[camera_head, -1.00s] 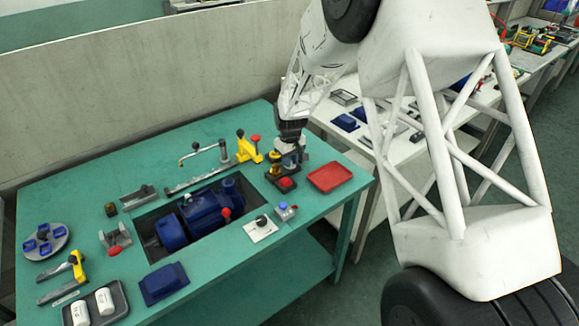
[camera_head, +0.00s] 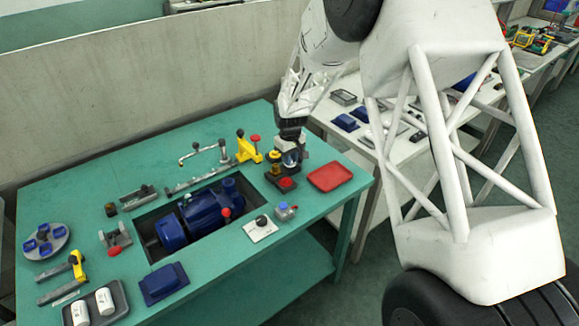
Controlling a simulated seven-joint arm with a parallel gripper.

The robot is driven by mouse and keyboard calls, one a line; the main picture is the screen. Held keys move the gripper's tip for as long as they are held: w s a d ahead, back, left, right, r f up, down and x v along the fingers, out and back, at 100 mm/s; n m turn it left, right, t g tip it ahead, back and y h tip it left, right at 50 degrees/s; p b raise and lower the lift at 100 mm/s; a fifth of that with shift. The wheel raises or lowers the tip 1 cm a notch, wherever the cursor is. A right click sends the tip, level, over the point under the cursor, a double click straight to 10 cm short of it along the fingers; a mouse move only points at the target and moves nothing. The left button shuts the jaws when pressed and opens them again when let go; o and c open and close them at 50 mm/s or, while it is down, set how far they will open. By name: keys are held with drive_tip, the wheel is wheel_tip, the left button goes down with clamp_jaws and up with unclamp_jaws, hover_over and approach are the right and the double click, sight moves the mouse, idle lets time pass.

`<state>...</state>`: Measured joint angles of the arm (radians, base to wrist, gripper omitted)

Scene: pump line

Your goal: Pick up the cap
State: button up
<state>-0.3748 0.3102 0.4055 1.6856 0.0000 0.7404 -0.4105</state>
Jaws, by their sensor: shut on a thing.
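My gripper (camera_head: 291,146) is above the right end of the green table, at the small black fixture (camera_head: 281,183) with a red button and a yellow part. It is shut on a small blue piece, which I take to be the cap (camera_head: 290,158). The fingers partly hide the cap, and I cannot tell whether it is clear of the fixture. The blue pump (camera_head: 205,212) lies in the table's recess to the left.
A red tray (camera_head: 331,177) is right of the fixture. A yellow toggle clamp (camera_head: 248,149) stands to the left. A white plate with a black knob (camera_head: 261,228) lies in front. A round dish (camera_head: 62,240) with blue pieces is at far left.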

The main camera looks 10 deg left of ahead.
drive_tip(key=shift+r, duration=0.15)
drive_tip(key=shift+r, duration=2.05)
drive_tip(key=shift+r, duration=0.1)
